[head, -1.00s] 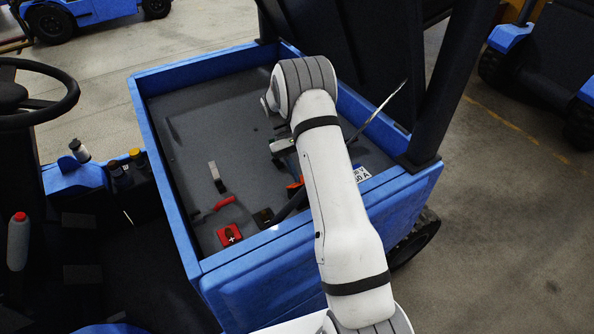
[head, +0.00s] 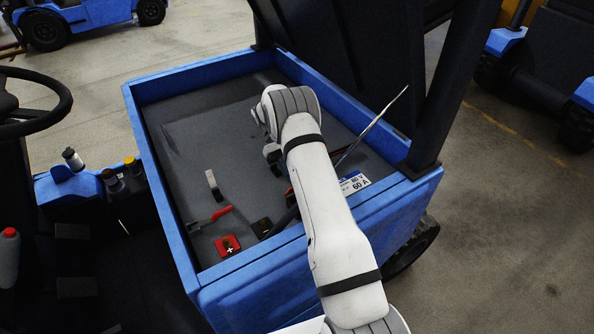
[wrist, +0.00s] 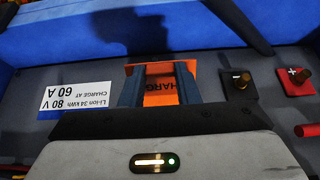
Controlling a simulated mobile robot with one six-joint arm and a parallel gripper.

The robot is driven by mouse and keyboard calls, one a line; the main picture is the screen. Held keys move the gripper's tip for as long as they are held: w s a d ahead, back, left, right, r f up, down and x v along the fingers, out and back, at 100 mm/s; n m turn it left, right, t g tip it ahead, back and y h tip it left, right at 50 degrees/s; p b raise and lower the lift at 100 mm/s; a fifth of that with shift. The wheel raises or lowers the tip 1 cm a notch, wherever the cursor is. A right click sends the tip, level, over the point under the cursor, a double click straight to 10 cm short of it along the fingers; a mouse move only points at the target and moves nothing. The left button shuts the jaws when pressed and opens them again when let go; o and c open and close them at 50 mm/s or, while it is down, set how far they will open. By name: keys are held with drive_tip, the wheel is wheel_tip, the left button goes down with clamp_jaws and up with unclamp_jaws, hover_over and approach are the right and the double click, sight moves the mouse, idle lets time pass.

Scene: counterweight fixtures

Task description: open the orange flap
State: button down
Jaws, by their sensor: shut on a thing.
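The orange flap (wrist: 160,97), with dark lettering, shows between my fingers in the wrist view. An orange bar runs across its far edge at the fingertips. My gripper (wrist: 158,75) is shut on the flap, with one dark finger on each side. I cannot tell how far the flap is raised. In the head view my arm hides nearly all of the flap and the fingertips; only a sliver of orange shows beside the arm.
A white label reading 80 V, 60 A (wrist: 77,92) lies left of the flap in the wrist view. A black terminal (wrist: 238,83) and a red plus terminal (wrist: 295,79) stand right. Blue walls (head: 160,190) enclose the bay; a thin rod (head: 375,122) leans beside my arm.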

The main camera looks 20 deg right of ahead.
drive_tip(key=c, duration=1.1)
unclamp_jaws()
wheel_tip(320, 180, up, 10)
drive_tip(key=p, duration=0.6)
